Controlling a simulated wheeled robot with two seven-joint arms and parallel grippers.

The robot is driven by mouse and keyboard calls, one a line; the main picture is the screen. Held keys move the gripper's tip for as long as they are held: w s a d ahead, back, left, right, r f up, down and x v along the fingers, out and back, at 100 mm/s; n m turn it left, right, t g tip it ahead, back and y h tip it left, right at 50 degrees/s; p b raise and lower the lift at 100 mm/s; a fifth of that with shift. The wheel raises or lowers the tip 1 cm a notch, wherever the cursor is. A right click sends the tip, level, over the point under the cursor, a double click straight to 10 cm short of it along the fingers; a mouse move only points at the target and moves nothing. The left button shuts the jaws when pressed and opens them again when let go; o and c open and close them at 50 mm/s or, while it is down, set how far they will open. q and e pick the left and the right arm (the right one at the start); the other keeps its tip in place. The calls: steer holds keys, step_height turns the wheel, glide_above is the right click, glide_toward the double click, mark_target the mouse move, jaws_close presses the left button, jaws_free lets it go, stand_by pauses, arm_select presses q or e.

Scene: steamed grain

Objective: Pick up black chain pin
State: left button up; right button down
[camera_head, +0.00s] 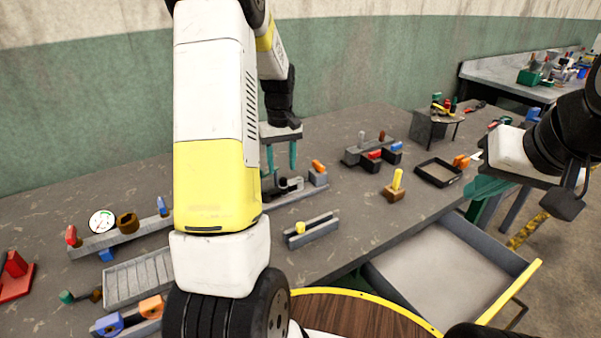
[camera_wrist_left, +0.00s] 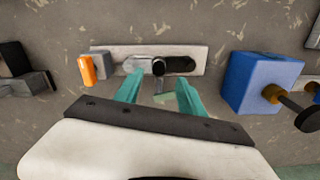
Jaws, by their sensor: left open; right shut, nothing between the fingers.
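The black chain pin (camera_wrist_left: 158,67) stands upright on a dark chain link (camera_wrist_left: 178,64) on a pale metal plate (camera_wrist_left: 200,52) in the left wrist view. In the head view the dark parts on the grey fixture (camera_head: 291,199) sit just below my left gripper. My left gripper (camera_head: 279,172) points down, with its teal fingers apart. In the left wrist view the fingers (camera_wrist_left: 160,88) show one on each side of the pin's near side, apart from it. My right gripper (camera_head: 484,189) is at the right, over the table's right edge, with teal fingers together and nothing seen held.
An orange-tipped grey block (camera_head: 318,174) stands at the fixture's right end. A grey block with a yellow peg (camera_head: 311,230) lies in front. A dark fixture (camera_head: 371,158), a brown block with a yellow handle (camera_head: 396,190) and an open drawer (camera_head: 450,262) are to the right.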

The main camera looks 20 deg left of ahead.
mark_target(283, 179)
arm_select(q)
steer(key=f, duration=0.4)
steer(key=shift+d+f, duration=0.2)
steer(key=shift+c, duration=0.5)
jaws_close()
